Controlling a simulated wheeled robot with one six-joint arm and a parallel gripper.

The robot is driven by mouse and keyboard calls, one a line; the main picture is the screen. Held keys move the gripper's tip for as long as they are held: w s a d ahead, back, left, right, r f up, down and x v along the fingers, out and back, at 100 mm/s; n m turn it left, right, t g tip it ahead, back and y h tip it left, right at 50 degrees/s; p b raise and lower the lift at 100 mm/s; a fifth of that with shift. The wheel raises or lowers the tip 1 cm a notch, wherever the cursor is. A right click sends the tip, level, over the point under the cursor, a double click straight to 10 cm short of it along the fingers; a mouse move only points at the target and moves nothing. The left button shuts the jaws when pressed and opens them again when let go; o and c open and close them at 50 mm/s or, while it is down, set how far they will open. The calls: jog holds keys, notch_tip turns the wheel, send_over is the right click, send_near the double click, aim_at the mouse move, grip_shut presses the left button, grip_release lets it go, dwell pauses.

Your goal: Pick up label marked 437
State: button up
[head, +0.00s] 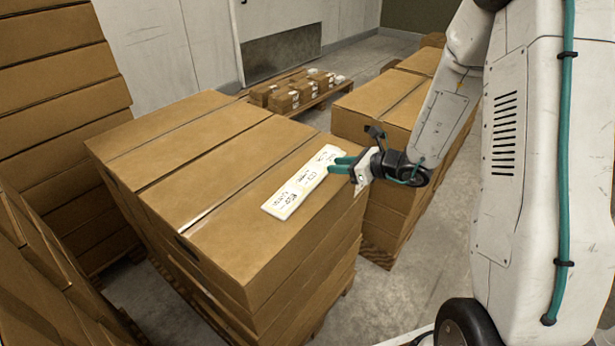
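A white strip of printed labels (290,196) lies flat along the right part of a large carton's top. Its print is too small to read, so I cannot tell which label is marked 437. My gripper (335,165) has two teal fingers pointing left, at the far right end of the strip. The fingers look apart with a small gap and nothing visible between them. I cannot tell whether they touch the strip or hover above it.
The strip lies on a stack of brown cartons (200,160) on a pallet. Another carton stack (370,115) stands behind my gripper, with bare floor (400,290) in front. Tall cartons (60,100) stand at left. A low pallet of small boxes (285,98) is at the back.

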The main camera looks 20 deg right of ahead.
aim_at(325, 173)
jog(key=x, duration=0.4)
jog(key=shift+a, duration=0.4)
grip_shut()
